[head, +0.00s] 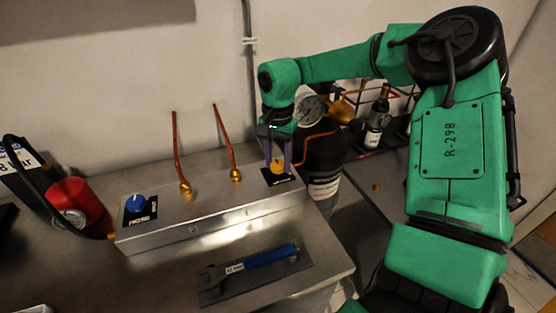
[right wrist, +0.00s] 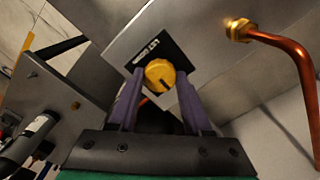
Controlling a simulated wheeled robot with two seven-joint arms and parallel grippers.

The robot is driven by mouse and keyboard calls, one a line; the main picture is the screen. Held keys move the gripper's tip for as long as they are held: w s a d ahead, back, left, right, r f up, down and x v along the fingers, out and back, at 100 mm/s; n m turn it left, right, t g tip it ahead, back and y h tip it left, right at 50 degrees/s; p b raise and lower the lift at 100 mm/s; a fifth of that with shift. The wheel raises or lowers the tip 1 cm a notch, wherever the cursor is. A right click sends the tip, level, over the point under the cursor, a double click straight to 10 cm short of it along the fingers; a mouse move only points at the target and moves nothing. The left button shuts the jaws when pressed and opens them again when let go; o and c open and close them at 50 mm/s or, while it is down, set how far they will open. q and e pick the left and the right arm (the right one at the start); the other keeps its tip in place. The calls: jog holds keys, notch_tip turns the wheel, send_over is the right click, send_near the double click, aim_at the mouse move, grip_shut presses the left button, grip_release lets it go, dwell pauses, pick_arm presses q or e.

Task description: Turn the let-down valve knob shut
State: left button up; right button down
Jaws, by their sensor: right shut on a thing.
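The let-down valve knob is yellow and sits at the right end of the metal manifold box (head: 215,222), beside a black label. In the right wrist view the yellow knob (right wrist: 160,76) shows a dark pointer line, with the label (right wrist: 163,49) reading "LET DOWN" in part. My right gripper (head: 278,160) comes down on the knob from above, its two purple fingers on either side of it. In the right wrist view the fingers (right wrist: 158,95) are shut on the knob. My left gripper is not in view.
A blue knob (head: 135,203) is at the box's left end. Copper pipes (head: 232,145) rise from the box top. A dark cylinder (head: 324,160) stands right.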

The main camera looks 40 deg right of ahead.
jog(key=m+b, duration=0.1)
jog(key=m, duration=0.2)
jog(key=shift+b, duration=0.3)
jog(key=m+b, duration=0.1)
jog(key=m, duration=0.3)
jog(key=shift+m, duration=0.3)
jog(key=m+b, duration=0.1)
jog(key=m, duration=0.4)
jog(key=shift+r, duration=0.1)
jog(key=shift+w+r+m+b, duration=0.1)
jog(key=shift+m+b, duration=0.45)
jog(key=shift+m, duration=1.95)
jog(key=shift+c, duration=2.2)
grip_release()
jog(key=shift+o, duration=0.6)
